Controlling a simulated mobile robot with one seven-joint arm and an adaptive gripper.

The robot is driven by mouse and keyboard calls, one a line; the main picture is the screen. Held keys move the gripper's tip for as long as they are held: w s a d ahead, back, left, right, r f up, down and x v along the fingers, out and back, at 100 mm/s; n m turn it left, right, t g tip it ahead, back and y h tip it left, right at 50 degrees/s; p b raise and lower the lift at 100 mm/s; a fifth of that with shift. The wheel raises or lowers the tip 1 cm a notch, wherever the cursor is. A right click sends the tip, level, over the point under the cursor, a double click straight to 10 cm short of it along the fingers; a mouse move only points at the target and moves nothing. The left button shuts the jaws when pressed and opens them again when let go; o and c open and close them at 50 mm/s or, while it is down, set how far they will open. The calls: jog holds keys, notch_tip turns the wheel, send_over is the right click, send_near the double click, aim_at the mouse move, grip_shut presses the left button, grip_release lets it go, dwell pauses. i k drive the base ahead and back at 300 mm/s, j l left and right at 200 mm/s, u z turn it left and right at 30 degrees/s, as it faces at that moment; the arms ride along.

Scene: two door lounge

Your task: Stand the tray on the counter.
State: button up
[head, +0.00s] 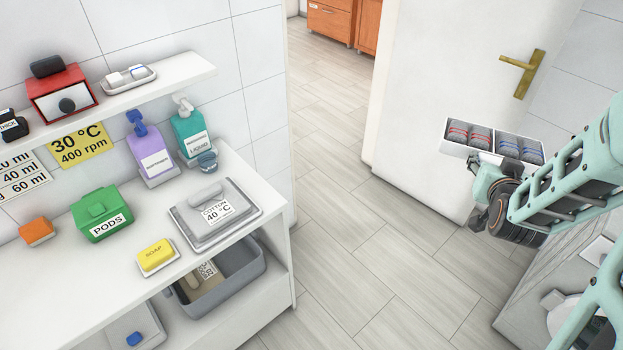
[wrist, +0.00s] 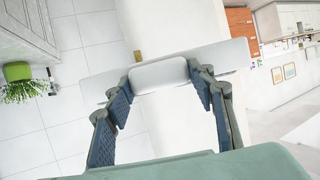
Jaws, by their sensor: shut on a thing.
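The tray (head: 457,150) is white, with compartments holding several grey rolls with red and blue bands. It is in the air at the right of the head view, in front of the white door. My gripper (head: 484,172) is shut on its near side. In the wrist view a pale block (wrist: 160,73) on the tray's long white side lies between the fingers (wrist: 160,84). The white counter (head: 65,293) is at the left of the head view, well apart from the tray.
A shelf (head: 165,77) hangs above; a grey bin (head: 225,290) sits below. Floor between is clear.

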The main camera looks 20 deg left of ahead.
aim_at(25, 319)
jog(key=k+j+u, duration=0.45)
jog(key=j, duration=0.45)
jog(key=k+j, duration=0.25)
jog(key=j, duration=0.15)
jog(key=k+j, duration=0.25)
jog(key=j, duration=0.2)
jog(key=k+j, duration=0.25)
jog(key=j, duration=0.15)
jog(key=k+j+u, duration=0.1)
jog(key=k+j, duration=0.15)
jog(key=j, duration=0.15)
